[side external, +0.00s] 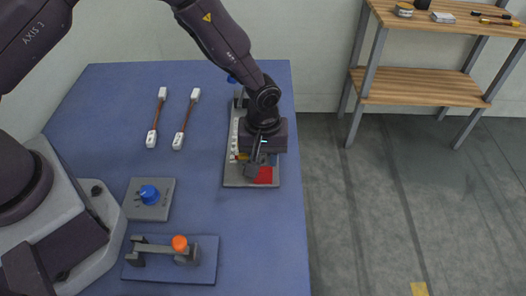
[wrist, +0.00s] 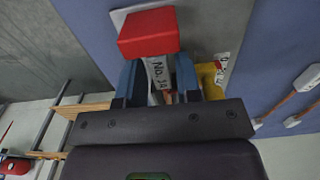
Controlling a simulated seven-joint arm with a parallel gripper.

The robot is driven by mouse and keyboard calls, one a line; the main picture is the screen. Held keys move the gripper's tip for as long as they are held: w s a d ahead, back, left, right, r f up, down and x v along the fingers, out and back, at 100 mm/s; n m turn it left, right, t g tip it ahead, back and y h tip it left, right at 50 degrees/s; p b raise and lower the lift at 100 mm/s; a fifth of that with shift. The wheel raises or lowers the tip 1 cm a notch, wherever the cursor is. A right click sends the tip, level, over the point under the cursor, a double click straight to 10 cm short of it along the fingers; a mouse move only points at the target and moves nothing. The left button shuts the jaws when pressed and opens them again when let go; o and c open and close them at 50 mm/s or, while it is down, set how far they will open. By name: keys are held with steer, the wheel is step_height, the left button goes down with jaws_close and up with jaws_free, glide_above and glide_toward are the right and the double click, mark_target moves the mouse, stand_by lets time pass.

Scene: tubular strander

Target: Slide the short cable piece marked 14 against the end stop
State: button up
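The short cable piece (wrist: 158,70) shows its white end with "No. 14" on it in the wrist view, between the two blue fingers of my gripper (wrist: 158,78). The fingers appear to press on both its sides. A red block (wrist: 149,32), which looks like the end stop, lies straight ahead of the piece. The label's front edge meets the block in the picture; I cannot tell whether they touch. In the side view the red block (side external: 263,175) sits at the near end of a grey tray (side external: 236,182). My gripper (side external: 257,165) is low over this tray and hides the piece there.
Yellow and white parts (side external: 236,145) lie along the tray's left side. Two cables with white ends (side external: 186,118) lie further left on the blue table (side external: 225,215). A grey box with a blue knob (side external: 149,194) and an orange-knobbed fixture (side external: 180,243) stand nearer. The table right of the tray is clear.

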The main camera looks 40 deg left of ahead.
jaws_close()
steer(key=shift+s+d, duration=0.7)
steer(key=shift+o, duration=1.5)
jaws_free()
steer(key=shift+s, duration=0.2)
step_height(320, 180, up, 13)
steer(key=w, duration=0.1)
steer(key=shift+a+r, duration=0.15)
steer(key=shift+a, duration=0.05)
